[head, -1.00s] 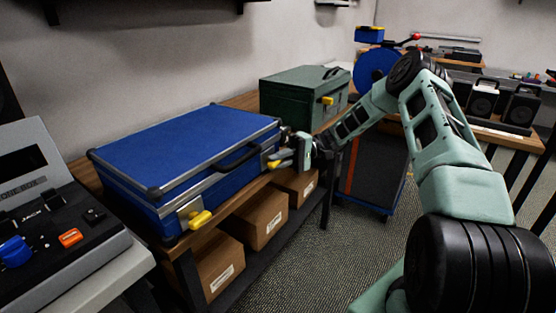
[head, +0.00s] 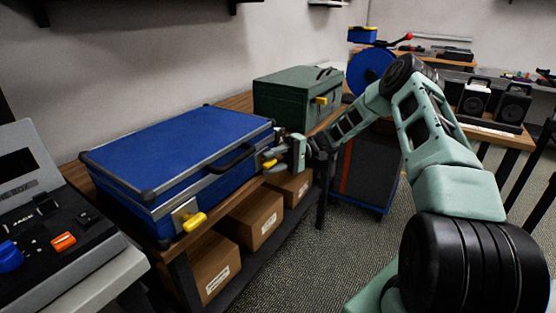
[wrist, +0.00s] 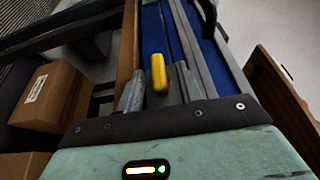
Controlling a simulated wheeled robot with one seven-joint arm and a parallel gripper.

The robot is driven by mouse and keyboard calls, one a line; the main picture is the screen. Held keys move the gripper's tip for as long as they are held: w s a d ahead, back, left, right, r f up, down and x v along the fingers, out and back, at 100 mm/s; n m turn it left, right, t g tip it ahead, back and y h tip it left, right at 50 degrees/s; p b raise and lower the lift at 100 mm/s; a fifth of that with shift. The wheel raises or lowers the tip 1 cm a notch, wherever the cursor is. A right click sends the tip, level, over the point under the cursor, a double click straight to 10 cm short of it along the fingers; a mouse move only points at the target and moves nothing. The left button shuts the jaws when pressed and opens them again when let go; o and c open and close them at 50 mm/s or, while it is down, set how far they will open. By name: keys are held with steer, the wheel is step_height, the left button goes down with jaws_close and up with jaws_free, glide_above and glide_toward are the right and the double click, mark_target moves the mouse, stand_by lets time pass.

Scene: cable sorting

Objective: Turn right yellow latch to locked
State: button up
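The blue case (head: 180,150) lies on the wooden bench with its black handle (head: 231,161) facing the aisle. Its right yellow latch (head: 268,163) is on the front face near the right end, and the left yellow latch (head: 194,222) is near the other end. My gripper (head: 279,160) is at the right latch. In the wrist view, the yellow latch (wrist: 159,73) shows between the two grey fingers of my gripper (wrist: 160,88). The fingers stand apart, with visible gaps at the latch. Contact cannot be told.
A green case (head: 298,97) with a yellow latch stands behind the blue case. Cardboard boxes (head: 254,218) sit on the shelf below. A grey console (head: 50,225) is at the left. A dark wheeled cart (head: 368,175) stands beyond my gripper. Carpet is clear in front.

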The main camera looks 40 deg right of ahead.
steer(key=d+b, duration=0.1)
steer(key=d, duration=1.6)
steer(key=shift+s+d+f+b, duration=0.15)
steer(key=shift+s+d+b, duration=0.05)
steer(key=shift+s+b, duration=0.2)
